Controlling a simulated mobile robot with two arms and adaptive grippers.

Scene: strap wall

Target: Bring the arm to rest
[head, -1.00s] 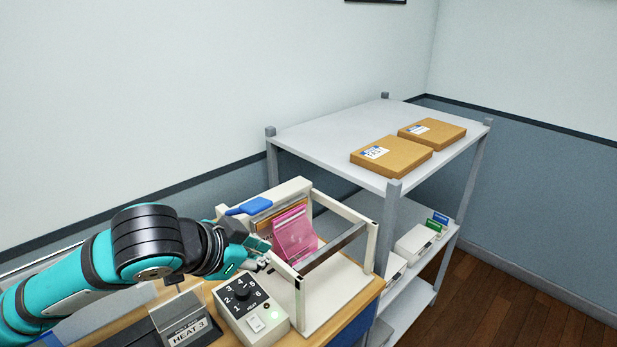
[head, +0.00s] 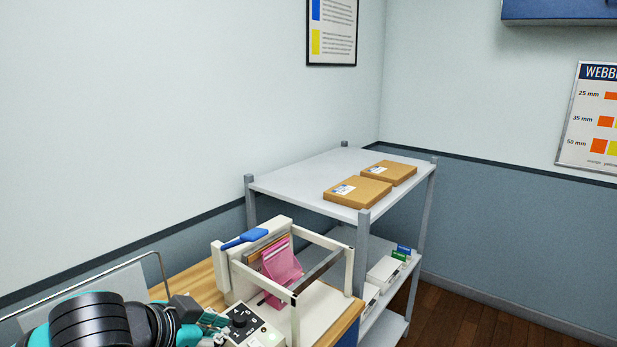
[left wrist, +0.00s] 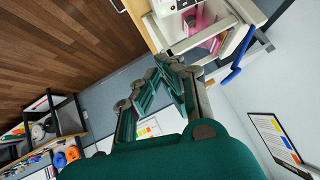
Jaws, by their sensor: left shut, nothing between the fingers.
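My left gripper (head: 217,326) is at the bottom of the head view, beside the control box (head: 243,326) with the dial. It is shut and empty. In the left wrist view its fingers (left wrist: 166,82) show closed, with the bench and the white-framed machine (left wrist: 205,30) beyond them. My left arm comes in at the lower left of the head view, partly cut off by the picture's edge. My right gripper is in neither view.
The white-framed machine (head: 230,272) with a blue handle (head: 244,238) and a pink sheet (head: 282,262) stands on the wooden bench (head: 190,283). A grey shelf (head: 300,180) holds two cardboard boxes (head: 357,192) on top. Wooden floor (head: 470,318) is open at the right.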

